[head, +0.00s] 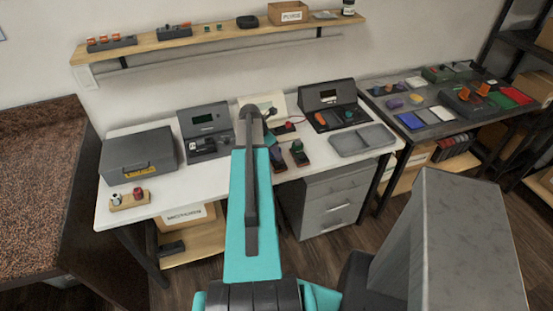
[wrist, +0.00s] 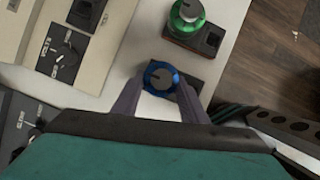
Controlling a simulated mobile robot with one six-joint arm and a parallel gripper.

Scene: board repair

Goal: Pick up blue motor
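The blue motor (wrist: 154,72) shows in the wrist view as a round blue ring with a grey centre, at its dark base (wrist: 190,72). My gripper (wrist: 160,82) is over it, with its two grey fingers apart, one on each side of the motor. A small gap shows beside the ring, and I see no firm contact. In the head view my arm covers much of this spot, and the fingers cannot be made out clearly. A green motor (wrist: 187,14) stands on its own dark base beside the blue one; it also shows in the head view (head: 298,147).
The white table (head: 130,217) holds a grey case (head: 138,155), a device with a screen (head: 203,122) and a grey tray (head: 362,140). A small wooden holder (head: 129,201) is at the front left. A second table (head: 440,128) stands to the right.

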